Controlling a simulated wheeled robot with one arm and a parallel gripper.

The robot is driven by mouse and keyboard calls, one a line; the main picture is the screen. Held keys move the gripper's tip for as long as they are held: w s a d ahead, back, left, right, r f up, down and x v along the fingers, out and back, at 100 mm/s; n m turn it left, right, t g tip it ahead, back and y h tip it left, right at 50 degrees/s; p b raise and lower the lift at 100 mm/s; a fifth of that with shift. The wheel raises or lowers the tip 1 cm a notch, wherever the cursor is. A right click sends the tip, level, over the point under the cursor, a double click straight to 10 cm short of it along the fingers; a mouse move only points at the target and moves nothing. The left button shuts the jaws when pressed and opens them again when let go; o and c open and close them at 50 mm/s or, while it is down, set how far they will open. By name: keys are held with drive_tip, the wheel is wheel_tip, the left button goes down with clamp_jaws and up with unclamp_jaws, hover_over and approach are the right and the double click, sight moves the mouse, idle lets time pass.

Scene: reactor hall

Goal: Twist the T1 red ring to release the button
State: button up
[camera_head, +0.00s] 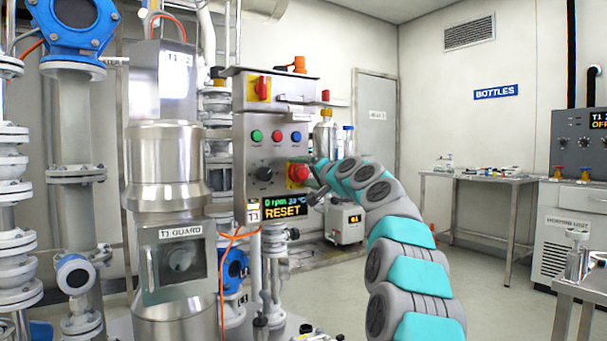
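The T1 control panel (253,160) is a grey metal box left of centre in the head view. A red mushroom button (298,173) on a yellow backing sits at its right side. I cannot make out a separate ring from the button head. My gripper (314,181) is at the button's right edge, coming in from the right. The picture is too small to show whether the fingers touch the button or how far apart they are. The panel display (283,206) reads "0 rpm 23 °C" and "RESET", beside a "T1" label.
The panel also has green, red and blue buttons (276,136), a black knob (264,173) and a red-yellow switch (261,88). The steel T1 vessel (165,175) with its guard stands left. A bench (482,177) stands at back right; open floor lies before it.

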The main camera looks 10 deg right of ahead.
drive_tip(key=shift+o, duration=0.6)
drive_tip(key=b+v, duration=0.2)
drive_tip(key=v, duration=0.5)
drive_tip(key=shift+s+d, duration=0.15)
drive_tip(key=shift+s, duration=0.2)
